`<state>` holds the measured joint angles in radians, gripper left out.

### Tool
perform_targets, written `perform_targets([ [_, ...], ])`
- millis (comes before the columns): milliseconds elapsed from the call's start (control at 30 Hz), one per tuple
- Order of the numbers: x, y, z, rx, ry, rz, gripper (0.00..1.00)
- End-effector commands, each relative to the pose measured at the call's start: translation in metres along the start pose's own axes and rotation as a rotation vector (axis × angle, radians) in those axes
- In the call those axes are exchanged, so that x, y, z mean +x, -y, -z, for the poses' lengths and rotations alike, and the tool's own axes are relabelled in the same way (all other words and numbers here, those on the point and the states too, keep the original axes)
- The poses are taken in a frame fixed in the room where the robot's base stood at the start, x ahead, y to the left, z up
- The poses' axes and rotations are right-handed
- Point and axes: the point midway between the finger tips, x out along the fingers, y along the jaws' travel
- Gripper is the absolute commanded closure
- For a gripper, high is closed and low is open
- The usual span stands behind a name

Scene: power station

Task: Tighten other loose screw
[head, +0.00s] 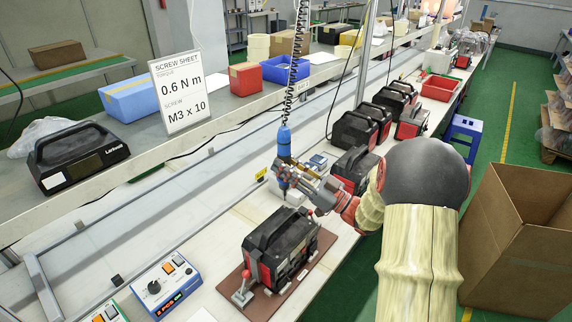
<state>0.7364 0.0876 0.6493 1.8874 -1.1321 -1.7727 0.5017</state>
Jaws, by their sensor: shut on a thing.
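A black and red power station (291,248) with a top handle sits upright on a brown fixture plate (309,268). A blue electric screwdriver (284,140) hangs upright from a black coiled cord. My gripper (284,173) is shut on the screwdriver's lower part. It holds the tool above the bench, behind the power station in the picture and apart from it. The screwdriver's tip is too small to make out. No screw can be made out on the power station.
A sheet (180,91) on the shelf reads 0.6 N m, M3 x 10. A blue control box (167,285) with a knob and display stands at the front left. More power stations (355,129) line the bench behind. A cardboard box (519,240) stands right of my arm.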

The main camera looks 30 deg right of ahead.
Motion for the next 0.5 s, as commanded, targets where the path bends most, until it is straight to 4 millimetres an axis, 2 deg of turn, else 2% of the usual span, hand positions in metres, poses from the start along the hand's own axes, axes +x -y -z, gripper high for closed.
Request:
perform_targets([
  [500, -0.0035, 0.0003, -0.0087, 0.000, 0.000, 0.001, 1.00],
])
